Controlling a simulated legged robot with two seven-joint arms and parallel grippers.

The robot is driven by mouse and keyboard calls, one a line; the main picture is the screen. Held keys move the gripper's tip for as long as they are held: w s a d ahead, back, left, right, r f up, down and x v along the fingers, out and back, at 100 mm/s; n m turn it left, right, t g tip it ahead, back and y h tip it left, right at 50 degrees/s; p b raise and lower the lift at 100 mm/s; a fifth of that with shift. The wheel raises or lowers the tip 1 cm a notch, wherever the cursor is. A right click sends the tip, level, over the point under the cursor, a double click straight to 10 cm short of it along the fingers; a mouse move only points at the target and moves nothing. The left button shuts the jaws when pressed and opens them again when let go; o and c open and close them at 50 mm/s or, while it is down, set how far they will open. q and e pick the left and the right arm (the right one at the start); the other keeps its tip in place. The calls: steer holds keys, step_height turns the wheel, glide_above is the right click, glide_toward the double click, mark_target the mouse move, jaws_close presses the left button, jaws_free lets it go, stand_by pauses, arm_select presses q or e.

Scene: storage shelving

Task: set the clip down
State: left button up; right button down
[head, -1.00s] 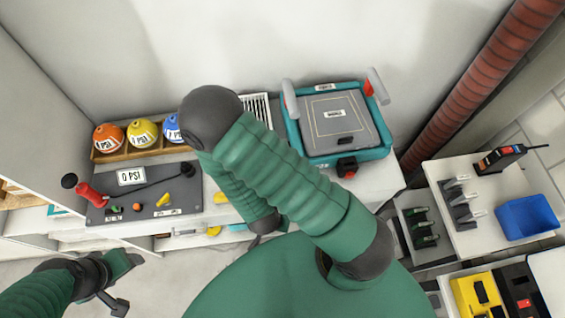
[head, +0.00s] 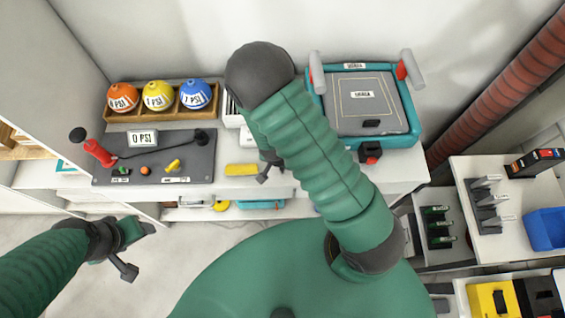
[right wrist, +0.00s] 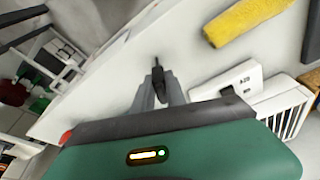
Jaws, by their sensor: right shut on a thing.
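My right gripper (right wrist: 160,90) is shut on a small dark clip (right wrist: 157,72), which stands out between the fingertips in the right wrist view. The clip is too small to make out there. In the right wrist view the counter's white top lies beyond the clip; I cannot tell whether they touch. My left gripper (head: 133,250) is empty at lower left, over the floor, its fingers apart.
A grey panel (head: 200,165) with a red-handled lever stands left, with orange, yellow and blue balls in a wooden rack (head: 160,117) behind it. A teal case (head: 398,130) stands right. A white vented box (right wrist: 285,110) is near the right gripper. A blue bin (head: 545,230) is far right.

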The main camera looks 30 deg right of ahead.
steer(key=shift+a, duration=0.1)
steer(key=c, duration=1.4)
jaws_free()
steer(key=shift+c, duration=0.2)
steer(key=shift+o, duration=0.4)
